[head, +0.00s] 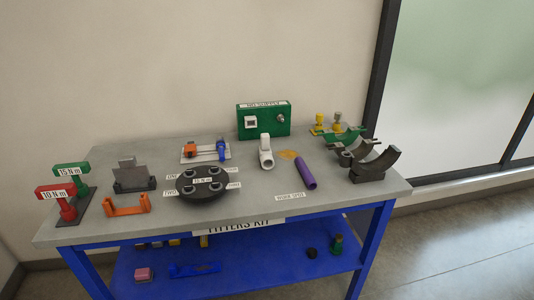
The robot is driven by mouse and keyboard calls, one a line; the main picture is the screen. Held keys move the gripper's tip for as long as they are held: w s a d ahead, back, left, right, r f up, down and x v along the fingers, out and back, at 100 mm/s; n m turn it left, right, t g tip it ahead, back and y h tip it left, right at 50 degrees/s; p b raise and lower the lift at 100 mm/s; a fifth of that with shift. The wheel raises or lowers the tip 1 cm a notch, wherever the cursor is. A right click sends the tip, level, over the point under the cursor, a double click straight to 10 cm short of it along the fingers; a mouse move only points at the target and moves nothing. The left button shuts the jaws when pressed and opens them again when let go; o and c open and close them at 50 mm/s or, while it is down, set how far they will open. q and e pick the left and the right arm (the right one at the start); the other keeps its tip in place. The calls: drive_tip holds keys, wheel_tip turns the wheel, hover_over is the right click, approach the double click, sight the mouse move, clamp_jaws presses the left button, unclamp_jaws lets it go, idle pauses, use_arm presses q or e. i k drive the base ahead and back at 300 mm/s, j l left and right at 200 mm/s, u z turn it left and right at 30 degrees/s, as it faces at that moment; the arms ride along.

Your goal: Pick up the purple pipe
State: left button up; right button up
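The purple pipe (306,173) lies on the grey top of the blue cart (240,193), right of the middle. It is a short tube lying at a slant, with its near end toward the front edge. A yellow-orange patch (287,154) is at its far left end. Nothing touches the pipe from above. Neither of my grippers shows in the head view.
A white pipe fitting (266,152) stands left of the pipe, and dark curved saddles (370,165) stand to its right. A green box (263,120) is behind. A round black plate (202,183) lies further left. The top in front of the pipe is mostly clear, with a small label (290,196).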

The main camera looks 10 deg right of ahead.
sight(312, 184)
drive_tip(key=i+l, duration=0.1)
drive_tip(key=l, duration=0.45)
drive_tip(key=i+l, duration=0.1)
drive_tip(key=l, duration=0.4)
drive_tip(key=i+l, duration=0.1)
drive_tip(key=l, duration=0.45)
drive_tip(key=i+l+u, duration=0.1)
drive_tip(key=l, duration=0.45)
drive_tip(key=i+l, duration=0.1)
drive_tip(key=l, duration=0.45)
